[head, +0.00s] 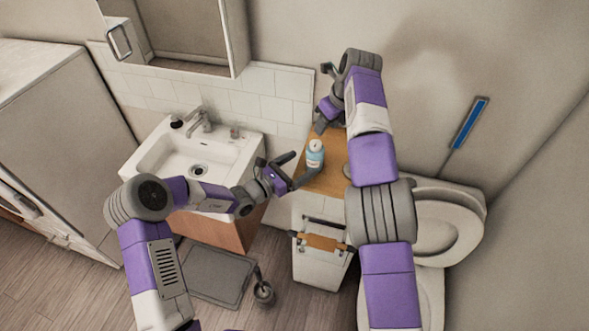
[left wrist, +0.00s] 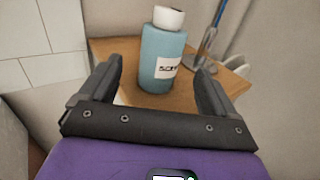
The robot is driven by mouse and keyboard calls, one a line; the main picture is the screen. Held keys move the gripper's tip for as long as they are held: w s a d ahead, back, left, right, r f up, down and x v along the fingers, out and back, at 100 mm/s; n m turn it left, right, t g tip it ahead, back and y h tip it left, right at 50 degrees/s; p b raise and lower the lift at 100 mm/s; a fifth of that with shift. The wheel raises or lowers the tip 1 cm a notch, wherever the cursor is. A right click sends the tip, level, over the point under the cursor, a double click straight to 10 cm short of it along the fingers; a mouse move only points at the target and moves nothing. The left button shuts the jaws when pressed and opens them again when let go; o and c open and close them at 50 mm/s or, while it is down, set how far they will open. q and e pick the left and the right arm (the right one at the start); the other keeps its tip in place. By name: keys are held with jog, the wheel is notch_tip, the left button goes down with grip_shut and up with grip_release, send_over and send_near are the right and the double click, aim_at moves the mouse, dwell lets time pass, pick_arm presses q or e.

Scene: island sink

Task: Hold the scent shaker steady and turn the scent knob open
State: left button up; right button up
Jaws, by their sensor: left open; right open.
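The scent shaker is a light blue bottle (head: 315,158) with a white scent knob (head: 315,144) on top. It stands upright on the wooden top of a small cabinet right of the sink. In the left wrist view the bottle (left wrist: 162,58) has a partly readable label, and its white knob (left wrist: 168,18) is clear. My left gripper (head: 306,165) is open, its fingers (left wrist: 158,75) on either side of the lower bottle; I cannot tell whether they touch it. My right gripper (head: 323,124) is open, small in the picture, above and behind the bottle, apart from the knob.
The wooden cabinet top (head: 327,182) carries the bottle. A white sink (head: 150,157) with a tap is to the left, and a toilet (head: 440,235) is to the right. A tiled wall (head: 255,105) and mirror cabinet are behind.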

aim_at(308, 161)
pick_arm(q)
jog(key=x, duration=0.6)
jog(key=shift+w+d+f, duration=0.1)
jog(key=shift+d+f, duration=0.05)
jog(key=shift+d, duration=0.1)
